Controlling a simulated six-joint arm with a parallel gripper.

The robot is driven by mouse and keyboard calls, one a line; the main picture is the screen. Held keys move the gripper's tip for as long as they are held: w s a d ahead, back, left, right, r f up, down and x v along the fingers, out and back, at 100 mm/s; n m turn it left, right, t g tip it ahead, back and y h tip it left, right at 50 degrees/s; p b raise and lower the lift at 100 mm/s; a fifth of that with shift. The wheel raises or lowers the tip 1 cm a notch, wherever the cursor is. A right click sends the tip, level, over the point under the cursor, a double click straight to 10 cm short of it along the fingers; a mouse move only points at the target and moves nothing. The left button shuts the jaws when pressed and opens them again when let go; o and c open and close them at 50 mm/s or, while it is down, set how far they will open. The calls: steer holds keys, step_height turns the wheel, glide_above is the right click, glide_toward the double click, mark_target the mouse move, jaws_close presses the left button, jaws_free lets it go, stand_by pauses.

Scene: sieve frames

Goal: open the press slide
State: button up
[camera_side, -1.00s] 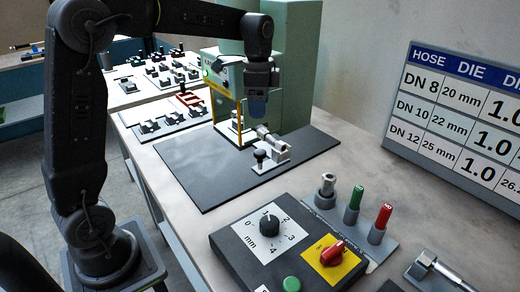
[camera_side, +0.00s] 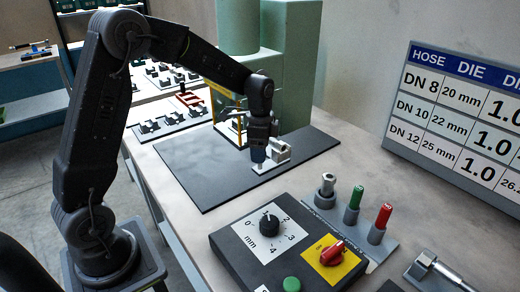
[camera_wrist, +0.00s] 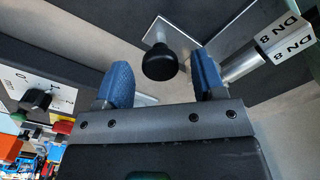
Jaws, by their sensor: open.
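The press slide has a round black knob (camera_wrist: 160,62) on a flat light plate (camera_wrist: 166,32), seen in the wrist view. In the side view its plate (camera_side: 262,167) and a silver block (camera_side: 281,150) show on the dark mat in front of the green press (camera_side: 296,70). My gripper (camera_side: 257,155) is low over the plate and hides the knob in that view. In the wrist view my gripper (camera_wrist: 163,78) is open, with one blue finger on each side of the knob. Gaps show between the knob and both fingers.
A silver part labelled DN 8 (camera_wrist: 285,38) lies close beside the right finger in the wrist view. A control box (camera_side: 285,240) with a dial and red switch stands in front. Several coloured plugs (camera_side: 354,203) stand on a rack. The dark mat's left part (camera_side: 200,170) is clear.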

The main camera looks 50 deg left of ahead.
steer(key=shift+f, duration=0.25)
jaws_close()
stand_by(0.5)
